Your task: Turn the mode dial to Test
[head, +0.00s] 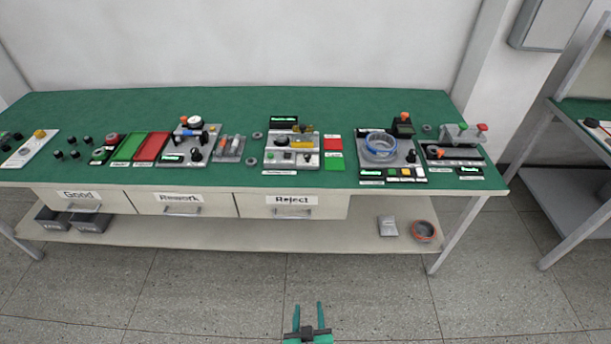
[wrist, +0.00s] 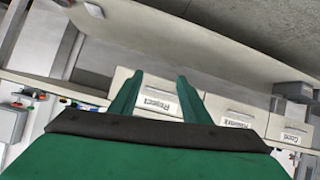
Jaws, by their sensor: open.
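The mode dial cannot be told for sure, as the lettering on the bench is too small to read. Small black knobs stand on several stations of the green bench top: one on the left-centre station (head: 196,155), one beside the blue-ringed hub (head: 411,156), and several at the far left (head: 73,154). My gripper (head: 308,304) is low in the head view, in front of the bench and well apart from every knob. Its two green fingers are open and empty. In the wrist view my gripper (wrist: 160,76) has drawer fronts behind its fingers; no dial can be made out there.
The bench (head: 230,100) has drawers marked Good (head: 78,195), Rework (head: 179,198) and Reject (head: 291,200). Its lower shelf holds grey bins (head: 88,223) and an orange-rimmed round item (head: 424,231). A second table (head: 577,180) stands at right. The floor before the bench is clear.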

